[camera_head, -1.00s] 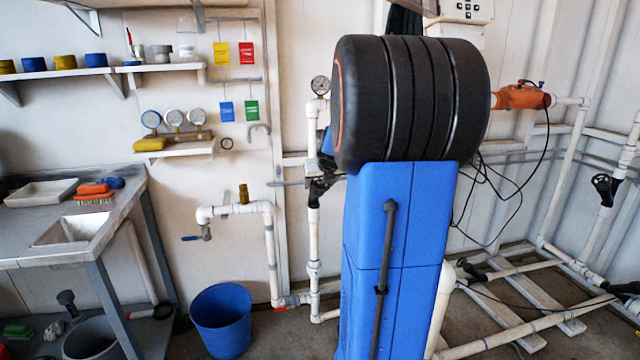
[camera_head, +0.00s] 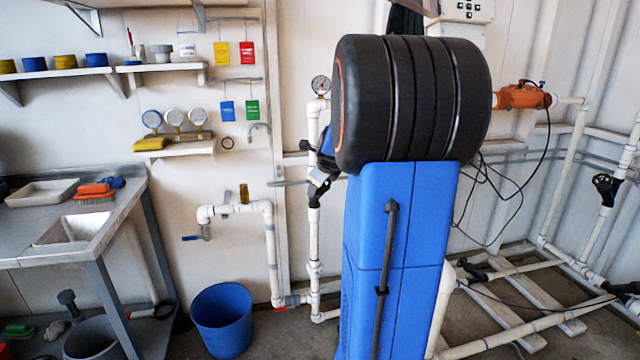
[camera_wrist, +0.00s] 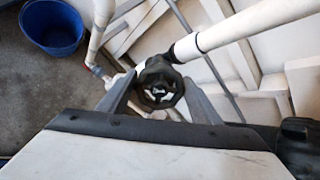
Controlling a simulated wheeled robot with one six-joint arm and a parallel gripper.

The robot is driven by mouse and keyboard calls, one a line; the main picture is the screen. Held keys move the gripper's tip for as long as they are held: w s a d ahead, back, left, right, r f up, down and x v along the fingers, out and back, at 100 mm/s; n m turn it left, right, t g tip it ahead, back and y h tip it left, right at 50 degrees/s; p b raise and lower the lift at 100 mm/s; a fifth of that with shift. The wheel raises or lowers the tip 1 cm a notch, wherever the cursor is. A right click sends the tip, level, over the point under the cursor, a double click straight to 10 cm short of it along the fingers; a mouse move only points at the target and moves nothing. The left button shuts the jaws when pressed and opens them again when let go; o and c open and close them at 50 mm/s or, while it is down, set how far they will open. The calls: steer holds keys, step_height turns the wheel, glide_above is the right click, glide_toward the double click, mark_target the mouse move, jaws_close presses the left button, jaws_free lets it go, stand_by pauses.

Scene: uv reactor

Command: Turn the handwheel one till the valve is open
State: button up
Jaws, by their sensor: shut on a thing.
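A black handwheel (camera_wrist: 158,84) with a lobed rim and pale gaps around its hub is in the middle of the wrist view, on a white pipe line. My gripper (camera_wrist: 158,98) is shut on it, with one grey finger at each side of the rim. In the head view my gripper (camera_head: 321,181) is tilted at the upright white pipe left of my arm. It is small there and partly hidden by my arm, so the handwheel cannot be made out clearly. The valve's inner state does not show.
The upright pipe carries a pressure gauge (camera_head: 321,85) above my gripper. A pipe with a blue-handled tap (camera_head: 191,238) stands to the left. A blue bucket (camera_head: 221,318) is on the floor below. A sink bench (camera_head: 120,215) stands at the left.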

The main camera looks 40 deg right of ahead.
steer(key=n, duration=0.7)
steer(key=shift+a+f, duration=0.1)
steer(key=n, duration=0.6)
steer(key=shift+s+f+n, duration=0.1)
steer(key=shift+n, duration=0.2)
steer(key=n, duration=0.7)
steer(key=shift+s+f, duration=0.1)
steer(key=n, duration=0.7)
steer(key=shift+s+n, duration=0.1)
steer(key=shift+n, duration=0.2)
steer(key=n, duration=0.3)
steer(key=shift+n, duration=0.3)
steer(key=n, duration=0.3)
steer(key=shift+d+n, duration=0.2)
steer(key=shift+n, duration=0.1)
steer(key=n, duration=0.7)
steer(key=shift+d, duration=0.1)
steer(key=n, duration=1.4)
steer(key=shift+w+r, duration=0.2)
steer(key=shift+r, duration=0.05)
steer(key=shift+n, duration=0.3)
